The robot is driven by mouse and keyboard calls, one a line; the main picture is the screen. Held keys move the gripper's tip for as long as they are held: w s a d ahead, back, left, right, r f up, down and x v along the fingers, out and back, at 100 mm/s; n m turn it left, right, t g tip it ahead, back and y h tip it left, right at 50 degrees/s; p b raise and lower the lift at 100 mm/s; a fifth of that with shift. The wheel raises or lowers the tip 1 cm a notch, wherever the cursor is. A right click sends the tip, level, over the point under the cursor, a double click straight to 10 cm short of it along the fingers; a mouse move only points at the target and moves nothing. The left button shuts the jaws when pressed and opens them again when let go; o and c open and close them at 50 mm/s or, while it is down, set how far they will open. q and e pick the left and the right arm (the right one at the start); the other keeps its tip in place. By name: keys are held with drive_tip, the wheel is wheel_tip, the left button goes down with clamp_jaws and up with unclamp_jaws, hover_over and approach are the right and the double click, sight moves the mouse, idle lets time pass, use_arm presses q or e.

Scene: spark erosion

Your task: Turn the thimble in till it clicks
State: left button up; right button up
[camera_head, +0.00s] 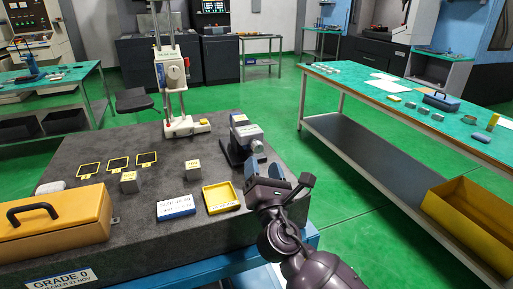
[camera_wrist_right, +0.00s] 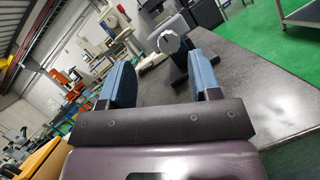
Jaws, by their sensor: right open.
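A grey bench micrometer (camera_head: 243,133) stands on the dark granite plate, at its right side. Its round thimble (camera_head: 257,147) points toward my right gripper. In the right wrist view the pale, ridged thimble (camera_wrist_right: 170,42) shows end-on beyond the fingers, a little right of the middle between them. My right gripper (camera_head: 264,169) is open, with blue finger pads, and is empty. It also shows in the wrist view (camera_wrist_right: 161,64). It is just in front of the thimble and apart from it. My left gripper is not in view.
The granite plate (camera_head: 150,240) also holds a yellow tray (camera_head: 236,208), a blue-white box (camera_head: 176,207), grey blocks (camera_head: 193,170), a yellow case (camera_head: 60,228) and a tall stand (camera_head: 172,75). A green bench (camera_head: 395,100) and a yellow bin (camera_head: 470,210) are at right. Green floor lies between.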

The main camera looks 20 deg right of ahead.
sight(257, 151)
drive_tip(key=w, duration=0.5)
drive_tip(key=w+d, duration=0.1)
drive_tip(key=w, duration=0.1)
drive_tip(key=shift+w+r+b, duration=0.25)
drive_tip(key=shift+r+b, duration=0.05)
drive_tip(key=shift+b, duration=0.05)
drive_tip(key=shift+w+d+r, duration=0.15)
drive_tip(key=shift+w+r, duration=0.05)
drive_tip(key=shift+w, duration=0.2)
drive_tip(key=c, duration=0.9)
